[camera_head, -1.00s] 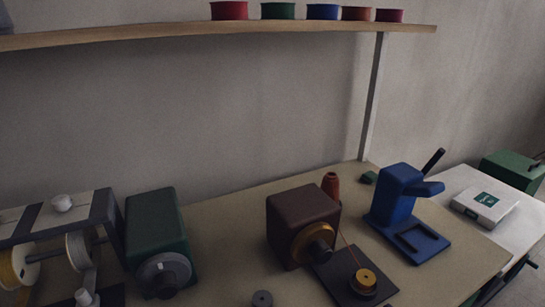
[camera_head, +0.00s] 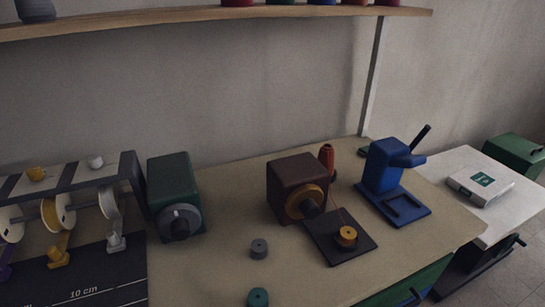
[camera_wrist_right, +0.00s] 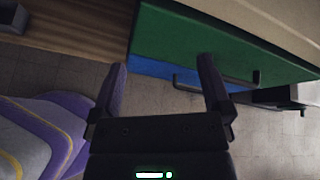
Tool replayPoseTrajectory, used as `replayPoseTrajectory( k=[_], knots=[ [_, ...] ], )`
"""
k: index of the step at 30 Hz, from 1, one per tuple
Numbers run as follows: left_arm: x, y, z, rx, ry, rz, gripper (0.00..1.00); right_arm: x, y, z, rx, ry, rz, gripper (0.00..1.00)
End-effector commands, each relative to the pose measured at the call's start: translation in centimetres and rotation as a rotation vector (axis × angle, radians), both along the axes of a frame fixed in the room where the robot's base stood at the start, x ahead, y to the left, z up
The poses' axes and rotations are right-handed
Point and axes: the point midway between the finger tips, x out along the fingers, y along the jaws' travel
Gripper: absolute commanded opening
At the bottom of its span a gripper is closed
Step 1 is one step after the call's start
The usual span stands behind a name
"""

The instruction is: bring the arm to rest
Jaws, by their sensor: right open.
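My right gripper (camera_wrist_right: 162,88) shows in the right wrist view, with its two dark fingers spread apart and nothing between them. Beyond the fingers are a green drawer front (camera_wrist_right: 190,52), a blue panel (camera_wrist_right: 155,72) and the tiled floor. The gripper appears apart from all of these. Neither gripper shows in the head view, and my left gripper is in no view.
The workbench (camera_head: 200,270) holds a green machine (camera_head: 172,188), a brown winder (camera_head: 290,178), a blue press (camera_head: 385,165) and a spool rack (camera_head: 128,165). Loose discs (camera_head: 259,249) lie near the front. A white side table (camera_head: 450,165) carries a box (camera_head: 481,186).

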Motion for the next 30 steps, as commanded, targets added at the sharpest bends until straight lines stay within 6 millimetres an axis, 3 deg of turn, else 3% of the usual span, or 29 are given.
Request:
replayPoseTrajectory(
  k=[5,7,11,12,15,19,30],
  knots=[
    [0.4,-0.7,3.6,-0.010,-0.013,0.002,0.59,-5.7,0.6,-5.1,-0.514,0.141,0.333,0.99],
    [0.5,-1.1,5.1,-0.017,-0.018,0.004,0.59,-9.4,0.8,-7.1,-0.757,0.192,0.579,0.99],
    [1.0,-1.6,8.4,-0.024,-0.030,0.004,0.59,-17.8,1.1,-9.3,-1.186,0.194,1.247,0.99],
    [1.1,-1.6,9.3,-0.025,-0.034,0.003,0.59,-20.4,1.1,-9.5,-1.284,0.156,1.481,0.99],
    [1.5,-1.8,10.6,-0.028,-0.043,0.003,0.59,-25.0,1.0,-9.5,-1.419,0.017,1.937,0.99],
    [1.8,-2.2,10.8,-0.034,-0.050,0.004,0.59,-27.2,0.9,-9.7,-1.459,-0.091,2.178,0.99],
    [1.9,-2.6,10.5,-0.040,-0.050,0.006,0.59,-27.3,0.8,-10.0,-1.460,-0.095,2.186,0.99]
  ],
)
